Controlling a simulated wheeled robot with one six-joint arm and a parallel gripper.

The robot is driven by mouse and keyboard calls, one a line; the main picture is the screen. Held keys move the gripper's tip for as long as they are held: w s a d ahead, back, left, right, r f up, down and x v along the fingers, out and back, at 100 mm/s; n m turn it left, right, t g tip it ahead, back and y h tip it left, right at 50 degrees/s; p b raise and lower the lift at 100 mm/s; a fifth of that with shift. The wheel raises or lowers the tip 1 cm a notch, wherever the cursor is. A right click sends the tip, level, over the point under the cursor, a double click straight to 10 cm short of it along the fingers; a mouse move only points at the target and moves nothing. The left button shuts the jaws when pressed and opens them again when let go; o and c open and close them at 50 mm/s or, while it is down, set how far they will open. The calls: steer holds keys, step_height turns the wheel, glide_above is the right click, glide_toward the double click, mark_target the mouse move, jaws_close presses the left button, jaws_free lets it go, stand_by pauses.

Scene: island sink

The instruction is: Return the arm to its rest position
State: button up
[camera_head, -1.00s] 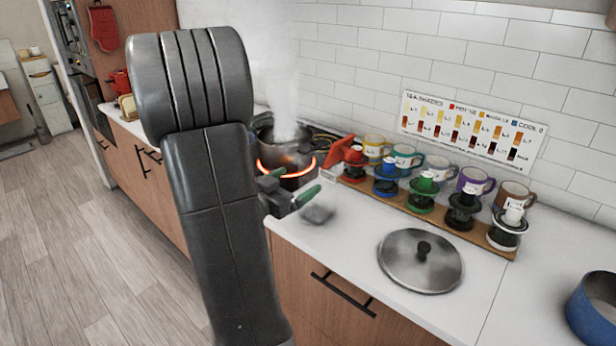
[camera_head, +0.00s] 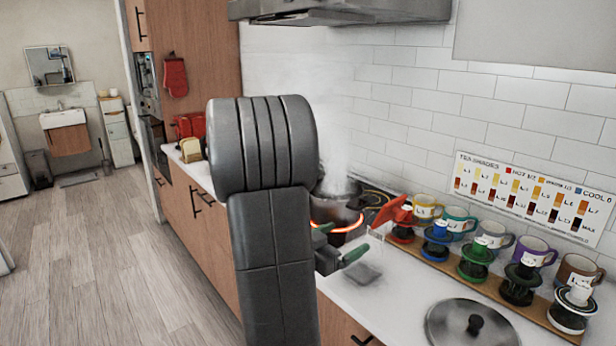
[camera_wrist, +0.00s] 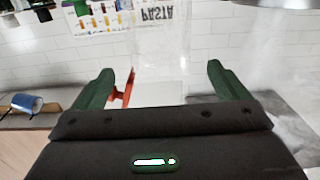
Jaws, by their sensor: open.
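My arm stands upright in the middle of the head view, in front of the counter. My gripper (camera_head: 340,248) shows partly behind the arm, with green-tipped fingers above the counter near the steaming pot (camera_head: 338,205). In the wrist view my gripper (camera_wrist: 160,85) has its two green fingers wide apart, with nothing between them being held. A red flap-like piece (camera_wrist: 122,90) shows beside the left finger there, apparently behind it. The arm hides part of the counter and part of the pot's left side.
The pot sits on a glowing red burner ring. Several colored mugs (camera_head: 492,236) and small holders stand on a wooden board to the right. A pot lid (camera_head: 473,325) lies on the counter (camera_head: 400,295). A range hood (camera_head: 340,10) hangs above. Floor at left is clear.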

mark_target(367, 223)
steer(key=p+x, duration=0.1)
steer(key=x, duration=0.8)
steer(key=shift+w+d, duration=0.1)
steer(key=shift+d, duration=0.05)
steer(key=shift+r, duration=0.6)
